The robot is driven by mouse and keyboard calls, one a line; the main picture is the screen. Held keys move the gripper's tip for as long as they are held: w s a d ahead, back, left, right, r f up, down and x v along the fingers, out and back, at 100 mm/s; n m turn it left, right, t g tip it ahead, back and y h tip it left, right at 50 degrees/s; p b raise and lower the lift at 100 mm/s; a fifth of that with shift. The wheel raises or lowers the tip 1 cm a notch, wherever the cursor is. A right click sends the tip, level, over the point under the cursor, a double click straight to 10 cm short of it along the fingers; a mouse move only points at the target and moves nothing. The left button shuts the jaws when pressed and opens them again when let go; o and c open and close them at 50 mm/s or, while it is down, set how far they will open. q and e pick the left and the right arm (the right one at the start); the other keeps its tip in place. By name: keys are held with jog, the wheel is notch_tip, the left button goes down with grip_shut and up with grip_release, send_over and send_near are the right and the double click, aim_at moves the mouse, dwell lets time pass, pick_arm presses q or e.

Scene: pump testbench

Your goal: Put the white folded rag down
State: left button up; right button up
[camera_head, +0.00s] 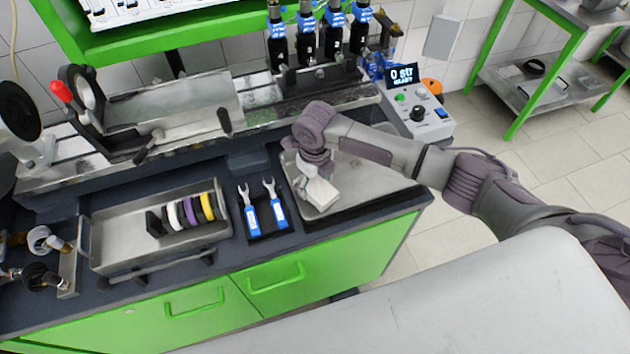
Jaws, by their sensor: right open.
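The white folded rag (321,194) is in the shallow metal tray (372,187) at the bench's right end, near the tray's left side. My right gripper (306,172) points down right beside and above the rag, at its upper left edge. It is open. The fingers are small and partly hidden by the wrist, so I cannot tell whether they touch the rag. My left gripper is not in view.
Two blue-handled wrenches (263,208) lie left of the tray. A bin (122,236) with several coloured rings stands further left. A control box (418,112) with a display is behind the tray to the right. The tray's right part is free.

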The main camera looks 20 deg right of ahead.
aim_at(315, 186)
jog(key=shift+r, duration=0.15)
notch_tip(315, 186, up, 13)
jog(key=b, duration=0.1)
dwell(0.6)
